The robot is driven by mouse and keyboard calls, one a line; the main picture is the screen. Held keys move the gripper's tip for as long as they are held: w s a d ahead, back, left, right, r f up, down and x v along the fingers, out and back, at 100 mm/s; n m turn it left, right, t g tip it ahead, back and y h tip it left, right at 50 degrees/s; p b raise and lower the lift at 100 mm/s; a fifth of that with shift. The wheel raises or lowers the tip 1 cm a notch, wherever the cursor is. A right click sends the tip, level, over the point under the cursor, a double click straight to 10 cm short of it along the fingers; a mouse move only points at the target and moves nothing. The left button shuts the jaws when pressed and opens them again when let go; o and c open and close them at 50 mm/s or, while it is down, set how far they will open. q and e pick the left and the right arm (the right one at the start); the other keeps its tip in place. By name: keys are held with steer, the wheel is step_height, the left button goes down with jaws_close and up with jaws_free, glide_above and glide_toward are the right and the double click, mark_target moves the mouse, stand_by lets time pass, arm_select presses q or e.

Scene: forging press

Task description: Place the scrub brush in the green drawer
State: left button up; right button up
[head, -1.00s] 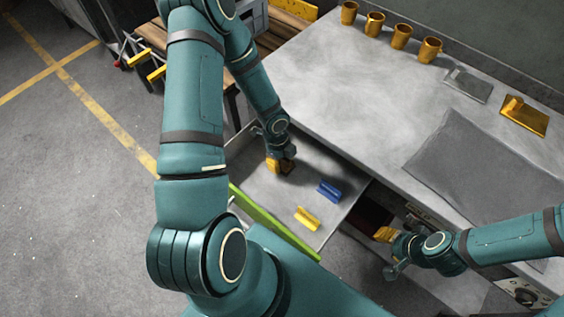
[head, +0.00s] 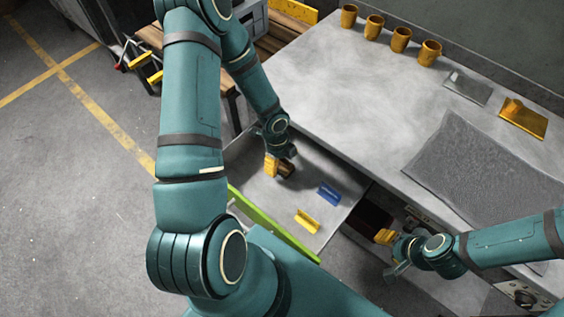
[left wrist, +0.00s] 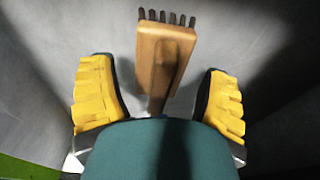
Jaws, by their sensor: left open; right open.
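The green-fronted drawer (head: 262,217) is pulled out below the worktop. My left gripper (head: 279,170) is down inside it near the back left. The left wrist view shows its yellow fingers (left wrist: 157,100) spread apart. The scrub brush (left wrist: 163,60), brown wood with dark bristles at its far end, lies between the fingers with a gap on each side. In the head view it shows only as a small brown piece (head: 288,166) beside the fingers. My right gripper (head: 385,237) is open and empty, in front of the bench at the right.
A blue block-like item (head: 329,194) and a yellow one (head: 308,221) lie in the drawer. Several orange mugs (head: 401,39) line the worktop's back edge. A grey mat (head: 480,165) and a scraper-like tool (head: 467,87) lie at the right.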

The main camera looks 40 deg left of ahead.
arm_select(q)
steer(key=r+p, duration=0.1)
steer(key=r, duration=0.2)
steer(key=a+r+p, duration=0.1)
steer(key=r, duration=0.3)
steer(key=r+p, duration=0.1)
steer(key=r, duration=0.2)
steer(key=shift+a+r, duration=0.3)
steer(key=shift+r, duration=0.05)
steer(key=s+d+f+n+t+h, duration=0.1)
steer(key=s+d+f+n, duration=0.1)
steer(key=d+n, duration=0.8)
steer(key=s+d+f+n+h, duration=0.1)
steer(key=s+d+n, duration=0.3)
steer(key=d+n, duration=0.6)
steer(key=shift+s+d+f+n+t, duration=0.2)
steer(key=shift+s+f+n+t, duration=0.1)
steer(key=shift+s+f+t, duration=0.15)
steer(key=shift+r+p, duration=0.1)
steer(key=shift+p, duration=0.25)
